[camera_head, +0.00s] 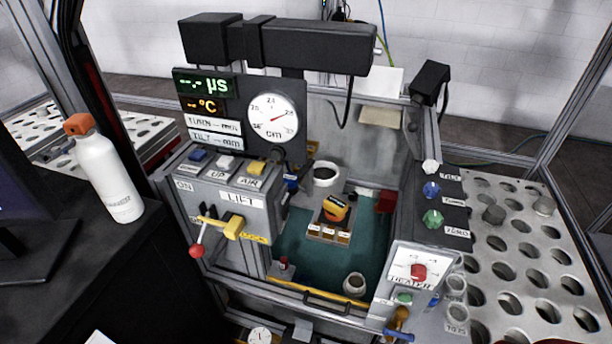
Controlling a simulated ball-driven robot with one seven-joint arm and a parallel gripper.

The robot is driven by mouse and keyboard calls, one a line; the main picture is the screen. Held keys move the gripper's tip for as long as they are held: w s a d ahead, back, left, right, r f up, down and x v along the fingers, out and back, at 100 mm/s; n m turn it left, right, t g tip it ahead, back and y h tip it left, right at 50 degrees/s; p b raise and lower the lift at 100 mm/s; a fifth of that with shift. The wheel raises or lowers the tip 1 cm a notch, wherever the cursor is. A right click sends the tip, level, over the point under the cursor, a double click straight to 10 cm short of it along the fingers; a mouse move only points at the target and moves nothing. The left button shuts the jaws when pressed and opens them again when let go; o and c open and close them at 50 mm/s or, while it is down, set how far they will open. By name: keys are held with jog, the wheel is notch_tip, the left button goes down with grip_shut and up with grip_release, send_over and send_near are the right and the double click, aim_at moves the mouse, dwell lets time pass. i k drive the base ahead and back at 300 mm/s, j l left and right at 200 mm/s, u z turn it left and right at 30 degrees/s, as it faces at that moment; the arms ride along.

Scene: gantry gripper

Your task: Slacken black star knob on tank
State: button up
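The tank (290,262) is an open-topped bay with a teal floor in the middle of the view. I cannot clearly make out a black star knob on it. A small dark shape (412,127) sits at its back right post, too small to tell whether it is a knob. The knobs I can make out on the right panel are white (430,167), blue (431,189) and green (432,218). A red knob (418,271) sits on the heater panel. My gripper is not in view.
A LIFT panel (232,205) with a red-balled lever (197,251) stands at the left, below a dial (273,121). A black overhead beam (310,45) crosses the back. A bottle (108,175) stands left; a perforated table (530,260) lies right.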

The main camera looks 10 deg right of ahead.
aim_at(353, 196)
jog(key=i+j, duration=0.25)
jog(key=i+j+z, duration=0.1)
jog(key=i+j, duration=0.15)
jog(key=i, duration=0.25)
jog(key=i+j+z, duration=0.15)
jog(key=i, duration=0.35)
jog(key=j, duration=0.1)
